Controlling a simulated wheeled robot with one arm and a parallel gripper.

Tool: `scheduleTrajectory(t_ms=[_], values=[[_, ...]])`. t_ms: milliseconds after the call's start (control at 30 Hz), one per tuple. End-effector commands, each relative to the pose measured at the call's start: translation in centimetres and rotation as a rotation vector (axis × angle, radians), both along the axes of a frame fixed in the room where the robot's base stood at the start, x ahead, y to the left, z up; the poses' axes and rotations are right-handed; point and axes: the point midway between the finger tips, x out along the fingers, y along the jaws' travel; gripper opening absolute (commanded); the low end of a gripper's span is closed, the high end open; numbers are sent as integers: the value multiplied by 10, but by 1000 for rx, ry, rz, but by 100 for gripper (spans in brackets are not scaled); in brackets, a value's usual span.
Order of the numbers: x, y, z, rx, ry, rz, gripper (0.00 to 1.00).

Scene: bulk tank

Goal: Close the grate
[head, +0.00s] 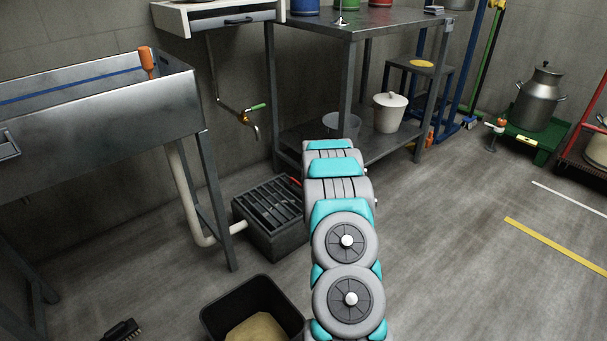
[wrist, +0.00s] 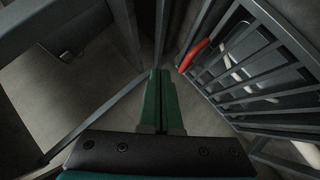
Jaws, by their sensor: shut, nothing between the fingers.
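The grate (head: 268,203) is a dark barred panel at the dark box (head: 285,243) on the floor, left of my arm in the head view. In the wrist view the grate (wrist: 262,62) fills the right side, its bars slanted, with a white pipe seen through them. A red handle (wrist: 194,55) is at its left edge; a bit of red also shows in the head view. My gripper (wrist: 161,73) has green fingers, shut and empty, just left of and below the handle, with no clear contact. My arm hides the gripper in the head view. The grate's exact angle is hard to tell.
A steel sink (head: 100,110) stands at left, its white drain pipe (head: 190,195) running to the box. A metal table (head: 350,22) stands behind the box. A black bin (head: 215,318) is in front. Open floor (head: 460,260) lies to the right.

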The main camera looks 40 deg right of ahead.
Motion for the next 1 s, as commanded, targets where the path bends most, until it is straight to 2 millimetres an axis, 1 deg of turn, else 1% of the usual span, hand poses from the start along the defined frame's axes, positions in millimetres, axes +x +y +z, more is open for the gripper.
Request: scheduleTrajectory(t_ms=[33, 100, 167, 300, 400, 600, 700, 1000], values=[[-1, -6, -16, 3, 3, -3, 0], [-1, -12, -31, 4, 4, -2, 0], [0, -17, -40, 2, 1, -2, 0], [0, -24, -65, 3, 3, 0, 0], [0, -27, -77, 3, 3, -2, 0], [1, -31, -94, 1, 1, -1, 0], [1, -31, -99, 1, 2, 0, 0], [0, -32, -103, 2, 4, -1, 0]])
